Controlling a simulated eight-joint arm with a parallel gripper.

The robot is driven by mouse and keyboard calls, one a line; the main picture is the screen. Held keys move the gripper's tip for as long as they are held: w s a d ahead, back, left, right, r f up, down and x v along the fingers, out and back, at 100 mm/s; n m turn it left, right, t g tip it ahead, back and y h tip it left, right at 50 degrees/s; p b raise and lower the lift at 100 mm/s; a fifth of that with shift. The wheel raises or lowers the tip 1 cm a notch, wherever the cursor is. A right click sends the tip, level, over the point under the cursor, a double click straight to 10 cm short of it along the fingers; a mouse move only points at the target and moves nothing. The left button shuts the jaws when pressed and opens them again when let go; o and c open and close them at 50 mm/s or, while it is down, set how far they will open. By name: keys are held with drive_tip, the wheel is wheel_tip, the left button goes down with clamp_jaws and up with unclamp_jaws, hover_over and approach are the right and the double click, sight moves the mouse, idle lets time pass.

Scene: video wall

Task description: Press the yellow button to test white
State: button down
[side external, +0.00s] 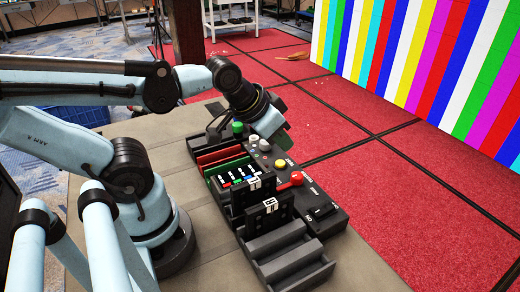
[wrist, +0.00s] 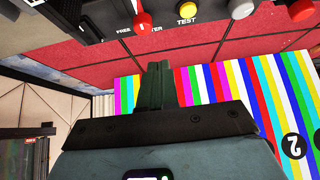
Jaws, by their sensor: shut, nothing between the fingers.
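The yellow button (side external: 280,164) sits on the black control panel (side external: 318,198), between a grey-white button and a large red knob. In the wrist view the yellow button (wrist: 188,10) is at the top edge, above the word TEST. My gripper (wrist: 154,68) is shut and empty in the wrist view, its fingers pointing up the picture and apart from the buttons. In the side view my gripper's body (side external: 273,121) is over the far end of the panel, and its fingertips are hard to make out. The video wall (side external: 420,60) shows vertical colour bars.
Slotted racks with upright cards (side external: 268,214) stand in front. Open red carpet (side external: 375,165) lies to the right.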

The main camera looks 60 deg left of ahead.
drive_tip(key=r+m+t+y, duration=0.1)
drive_tip(key=r+m+t, duration=0.1)
drive_tip(key=m, duration=0.6)
hover_over(278, 165)
drive_tip(key=shift+f, duration=0.25)
drive_tip(key=shift+f, duration=4.2)
drive_tip(key=shift+f, duration=0.1)
drive_tip(key=shift+f, duration=0.35)
